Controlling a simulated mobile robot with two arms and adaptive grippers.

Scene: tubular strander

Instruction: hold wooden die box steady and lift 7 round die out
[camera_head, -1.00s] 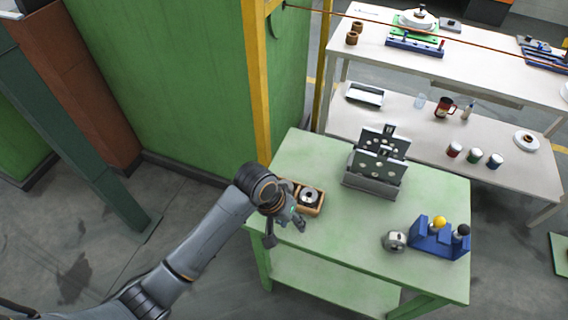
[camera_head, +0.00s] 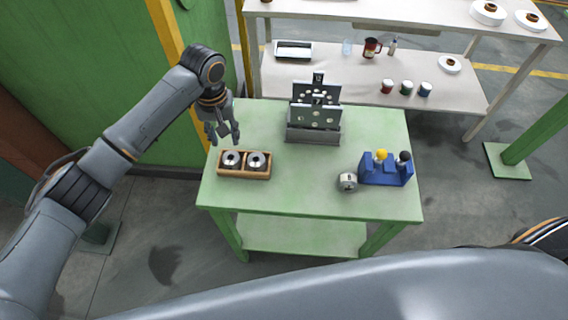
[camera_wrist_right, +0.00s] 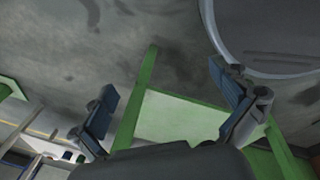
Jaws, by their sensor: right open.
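The wooden die box (camera_head: 245,178) sits on the left front part of the green table. It has two compartments, and a round grey die with a dark central hole lies in each: the left die (camera_head: 232,159) and the right die (camera_head: 257,161). I cannot read any number on them. My left gripper (camera_head: 224,142) hangs fingers down just behind and above the box's left half, apart from it. Its fingers look spread and hold nothing. In the right wrist view my right gripper (camera_wrist_right: 170,112) is open and empty, above the floor and a green frame; the box is not seen there.
A grey rack with upright perforated plates (camera_head: 314,117) stands at the back middle of the green table (camera_head: 300,185). A blue holder (camera_head: 386,172) with yellow and black knobs and a round metal part (camera_head: 348,181) are at right. The table's middle front is clear.

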